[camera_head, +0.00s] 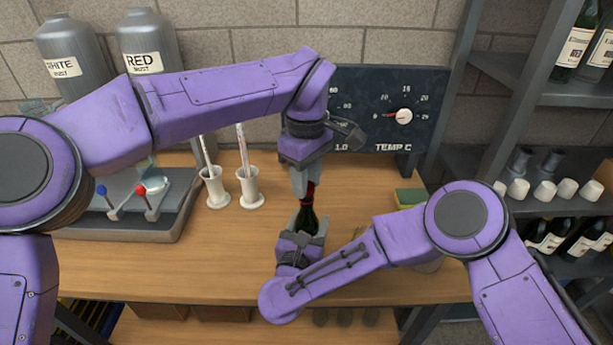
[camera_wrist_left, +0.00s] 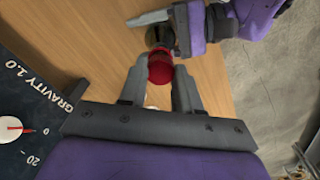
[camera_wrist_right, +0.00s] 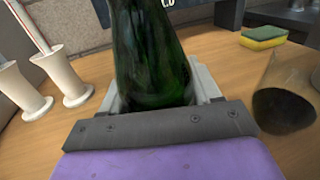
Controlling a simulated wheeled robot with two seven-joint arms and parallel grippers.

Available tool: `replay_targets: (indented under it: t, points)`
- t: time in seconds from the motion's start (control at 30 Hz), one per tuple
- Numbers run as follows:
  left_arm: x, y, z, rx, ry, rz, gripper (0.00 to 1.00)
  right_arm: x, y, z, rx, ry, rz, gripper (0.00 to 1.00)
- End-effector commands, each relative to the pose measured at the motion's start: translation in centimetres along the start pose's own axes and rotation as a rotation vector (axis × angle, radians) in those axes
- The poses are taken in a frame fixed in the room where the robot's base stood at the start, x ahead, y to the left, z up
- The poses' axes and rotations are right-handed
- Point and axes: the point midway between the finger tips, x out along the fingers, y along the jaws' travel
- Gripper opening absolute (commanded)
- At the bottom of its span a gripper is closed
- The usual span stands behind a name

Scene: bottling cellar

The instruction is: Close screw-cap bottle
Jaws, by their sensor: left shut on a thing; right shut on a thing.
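A green glass bottle (camera_head: 307,218) stands upright at the middle of the wooden bench. My right gripper (camera_head: 304,234) is shut around its body from the front. The bottle's green side also fills the middle of the right wrist view (camera_wrist_right: 152,50), between the fingers. A red cap (camera_wrist_left: 160,68) is between the fingertips of my left gripper (camera_head: 304,183), which comes from above and is shut on it. The cap is at the top of the bottle's neck, in line with it. The fingers hide the joint, so I cannot tell whether it is seated.
Two white holders (camera_head: 250,190) with upright tubes stand left of the bottle. A dark gauge panel (camera_head: 370,130) stands behind. A sponge (camera_wrist_right: 264,37) and a glass with dark contents (camera_wrist_right: 284,100) are to the right.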

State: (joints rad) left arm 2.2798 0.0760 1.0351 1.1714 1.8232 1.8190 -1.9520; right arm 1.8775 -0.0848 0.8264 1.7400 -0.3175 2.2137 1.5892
Motion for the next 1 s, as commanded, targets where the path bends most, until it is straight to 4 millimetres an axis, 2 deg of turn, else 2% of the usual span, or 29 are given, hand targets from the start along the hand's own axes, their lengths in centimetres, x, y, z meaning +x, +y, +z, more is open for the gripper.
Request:
replay_targets:
  t: [0.77, 0.8, 0.83, 0.93, 1.0]
  points:
    - [1.1, 0.0, 0.0, 0.0, -0.001, -0.001, 0.05, 0.0, 0.0, 0.0, 0.0, -0.001, 0.0, 0.07]
    - [1.1, 0.0, 0.0, 0.0, -0.001, -0.001, 0.05, 0.0, 0.0, 0.0, 0.0, -0.001, 0.0, 0.0]
    - [1.1, 0.0, 0.0, 0.004, -0.001, -0.001, 0.05, 0.0, 0.0, 0.0, 0.0, -0.001, 0.0, 0.0]
    - [1.2, 0.0, 0.0, 0.095, -0.002, -0.001, 0.05, 0.0, 0.0, 0.0, 0.001, -0.001, 0.0, 0.0]
    - [1.2, 0.0, 0.0, 0.242, -0.003, 0.0, 0.05, 0.0, 0.0, 0.0, 0.001, -0.001, 0.0, 0.0]
